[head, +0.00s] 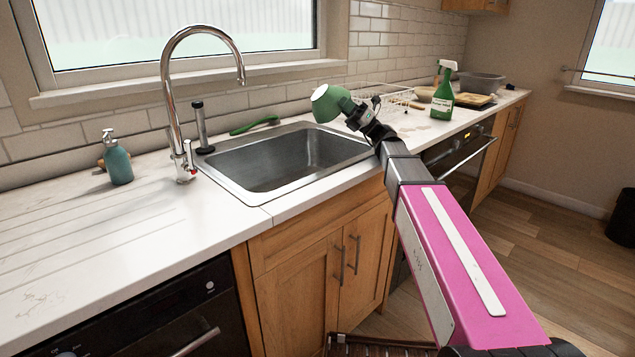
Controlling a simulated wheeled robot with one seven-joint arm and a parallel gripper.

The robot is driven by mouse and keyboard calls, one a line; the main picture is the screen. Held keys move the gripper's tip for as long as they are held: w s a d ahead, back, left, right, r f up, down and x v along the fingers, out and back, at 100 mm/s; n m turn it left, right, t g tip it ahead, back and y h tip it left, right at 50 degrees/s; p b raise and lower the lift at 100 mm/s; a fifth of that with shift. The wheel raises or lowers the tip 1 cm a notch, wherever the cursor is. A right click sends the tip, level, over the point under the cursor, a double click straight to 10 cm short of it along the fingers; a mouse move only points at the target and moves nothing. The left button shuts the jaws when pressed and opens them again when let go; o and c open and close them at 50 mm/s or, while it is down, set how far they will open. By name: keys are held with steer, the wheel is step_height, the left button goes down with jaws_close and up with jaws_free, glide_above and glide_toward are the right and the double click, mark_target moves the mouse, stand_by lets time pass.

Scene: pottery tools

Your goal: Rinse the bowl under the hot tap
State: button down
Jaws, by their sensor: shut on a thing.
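A green bowl with a pale inside (328,106) is held tilted above the back right corner of the sink. My gripper (352,112) is shut on it; the fingertips are small and partly hidden at this distance. The chrome tap (172,100) stands behind the sink's left end, with its curved spout ending above the basin, left of and apart from the bowl. A small red mark (187,147) shows on the tap's base. No water stream is visible from the spout. The metal sink (265,165) looks empty.
A teal soap bottle (117,163) stands left of the tap. A dark upright cylinder (201,124) and a green brush-like item (255,125) are behind the sink. A wire rack (385,92) and a green spray bottle (443,95) stand to the right.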

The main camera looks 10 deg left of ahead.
steer(key=shift+w+d+r+m+t+y, duration=0.1)
steer(key=shift+d+r+m+t+y, duration=0.15)
steer(key=shift+r, duration=0.3)
steer(key=shift+w+d+r+m+t+y, duration=0.15)
steer(key=shift+r+m+y, duration=0.15)
steer(key=shift+r, duration=0.2)
steer(key=shift+s, duration=0.1)
steer(key=shift+f+b, duration=0.1)
steer(key=shift+b, duration=0.2)
steer(key=f+n+h, duration=0.1)
steer(key=a+f+g, duration=0.1)
steer(key=shift+s+a+f+n+h, duration=0.1)
steer(key=shift+s+f+n+h, duration=0.1)
steer(key=shift+f+n+h, duration=0.15)
steer(key=shift+s+a+f+g+h, duration=0.1)
steer(key=shift+a+f+g+h, duration=0.2)
steer(key=shift+h, duration=0.1)
steer(key=shift+s+a+f+n+h, duration=0.25)
steer(key=shift+a+n+h, duration=0.15)
steer(key=shift+n+h, duration=0.25)
steer(key=shift+s+a+f+n+t+h, duration=0.95)
steer(key=shift+s+a+f+h, duration=0.7)
steer(key=shift+a+f+h, duration=2.1)
steer(key=shift+s+a+f+n+t+h, duration=0.95)
steer(key=shift+s+a+f+h, duration=0.7)
steer(key=shift+a+f+h, duration=2)
steer(key=shift+s+a+f+n+t+h, duration=0.7)
steer(key=shift+s+a+f+n+h, duration=0.7)
steer(key=shift+a+f+h, duration=2.3)
